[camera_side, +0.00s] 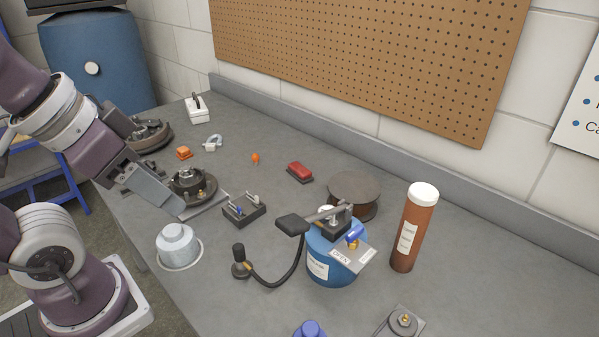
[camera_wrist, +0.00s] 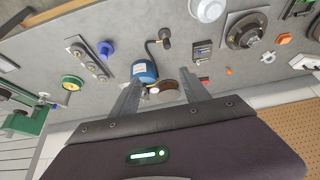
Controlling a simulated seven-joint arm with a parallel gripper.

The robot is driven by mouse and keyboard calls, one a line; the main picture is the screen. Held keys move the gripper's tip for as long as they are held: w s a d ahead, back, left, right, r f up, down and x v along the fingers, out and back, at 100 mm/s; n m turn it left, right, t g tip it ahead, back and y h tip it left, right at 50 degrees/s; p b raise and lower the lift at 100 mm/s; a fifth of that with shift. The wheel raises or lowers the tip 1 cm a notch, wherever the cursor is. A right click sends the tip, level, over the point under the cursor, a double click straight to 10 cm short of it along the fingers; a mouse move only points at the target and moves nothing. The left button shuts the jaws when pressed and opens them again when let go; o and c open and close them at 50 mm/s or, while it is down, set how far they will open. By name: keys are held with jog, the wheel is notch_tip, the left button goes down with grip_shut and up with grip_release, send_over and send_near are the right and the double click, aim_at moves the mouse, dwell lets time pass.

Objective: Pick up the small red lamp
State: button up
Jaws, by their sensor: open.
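The small red lamp (camera_side: 300,171) is a low red block on a dark base. It lies on the grey bench behind the middle, toward the pegboard. In the wrist view a small patch of red (camera_wrist: 204,80), probably this lamp, shows beside the right finger, which partly hides it. My gripper (camera_side: 165,198) is at the left of the bench in the side view, well apart from the lamp. In the wrist view its two fingers (camera_wrist: 160,92) are spread with nothing held between them.
A brown disc (camera_side: 354,188) stands to the right of the lamp. A blue canister (camera_side: 333,262) with a hose and an orange-brown bottle (camera_side: 413,228) stand nearer the front. A dark latch block (camera_side: 244,208) and small orange pieces (camera_side: 184,153) lie left. Bench around the lamp is clear.

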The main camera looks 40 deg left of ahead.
jog(key=o, duration=0.9)
jog(key=w+r+h, duration=0.1)
jog(key=w+r, duration=0.2)
jog(key=w, duration=0.9)
jog(key=m+g, duration=0.1)
jog(key=m, duration=0.1)
send_over(299, 168)
jog(key=s, duration=0.3)
notch_tip(299, 168, down, 24)
jog(key=r, duration=0.1)
jog(key=x, duration=0.8)
jog(key=shift+s+a+f, duration=0.2)
jog(key=shift+a+f, duration=0.05)
jog(key=shift+a, duration=0.15)
